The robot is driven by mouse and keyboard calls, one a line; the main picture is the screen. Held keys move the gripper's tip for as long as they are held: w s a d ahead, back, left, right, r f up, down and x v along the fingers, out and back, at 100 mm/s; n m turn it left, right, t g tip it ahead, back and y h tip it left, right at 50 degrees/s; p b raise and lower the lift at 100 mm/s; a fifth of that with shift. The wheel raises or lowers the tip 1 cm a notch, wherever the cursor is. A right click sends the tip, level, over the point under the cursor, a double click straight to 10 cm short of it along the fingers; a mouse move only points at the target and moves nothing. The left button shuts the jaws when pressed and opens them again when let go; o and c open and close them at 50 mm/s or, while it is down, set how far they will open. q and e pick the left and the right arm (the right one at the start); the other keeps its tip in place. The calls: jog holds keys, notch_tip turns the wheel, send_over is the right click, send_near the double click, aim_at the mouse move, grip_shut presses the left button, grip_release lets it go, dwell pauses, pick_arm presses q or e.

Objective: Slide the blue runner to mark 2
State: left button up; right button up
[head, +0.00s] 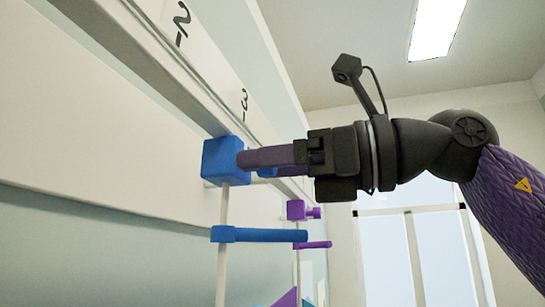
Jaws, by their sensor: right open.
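The blue runner (223,160) is a blue block on the long grey rail (150,68) that runs along the wall. It sits just below mark 3 (245,104). Mark 2 (181,24) is farther up and left on the white scale strip. My right gripper (252,163) comes in from the right, its purple fingers reaching the runner's right side. The jaws are open, and a bit of blue (266,173) shows beside the near finger, which hides part of it. I cannot tell whether the fingers touch the block. My left gripper is out of view.
A white rod (223,205) hangs from the blue runner, with a blue bar (265,235) sticking out to the right. Farther back are a purple block (296,210) and a purple bar (316,245). The rail toward mark 2 looks clear.

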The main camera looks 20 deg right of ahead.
jog(key=shift+w, duration=0.15)
grip_shut()
dwell(1.1)
